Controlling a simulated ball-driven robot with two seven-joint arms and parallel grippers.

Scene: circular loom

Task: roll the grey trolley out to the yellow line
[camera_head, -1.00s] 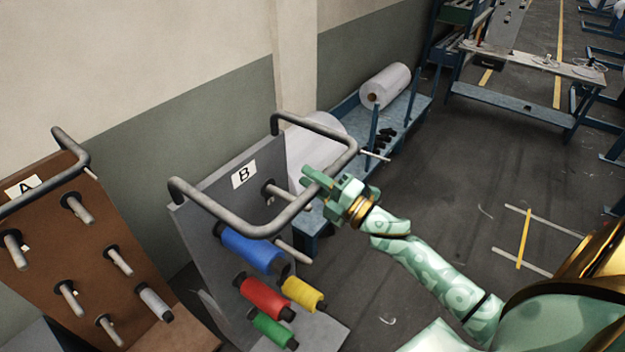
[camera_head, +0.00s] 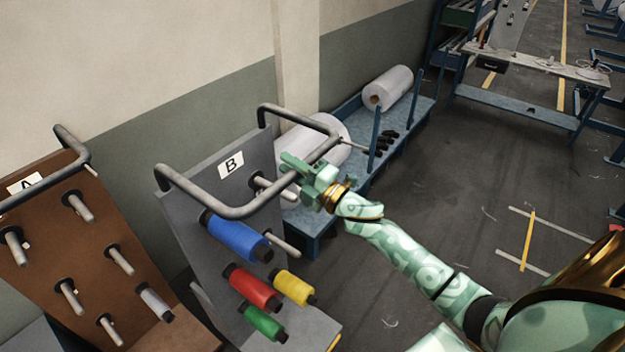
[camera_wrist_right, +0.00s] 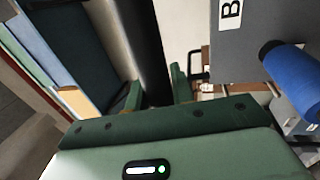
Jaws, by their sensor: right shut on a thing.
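The grey trolley (camera_head: 205,180), marked B, stands left of centre with a tube handle (camera_head: 232,211) across its top. It carries blue, red, yellow and green spools on pegs. My right gripper (camera_head: 300,174) is shut on the right part of the handle. In the right wrist view the dark handle bar (camera_wrist_right: 146,45) runs between the green fingers, and the grey panel (camera_wrist_right: 252,42) shows at upper right. A short yellow line (camera_head: 528,240) lies on the floor at the right, between two white lines, well apart from the trolley. My left gripper is out of view.
A brown trolley (camera_head: 85,262) marked A stands close on the left. A blue rack (camera_head: 405,122) with white rolls stands along the wall behind the grey trolley. A work table (camera_head: 535,75) is at the back right. The dark floor between the rack and the yellow line is clear.

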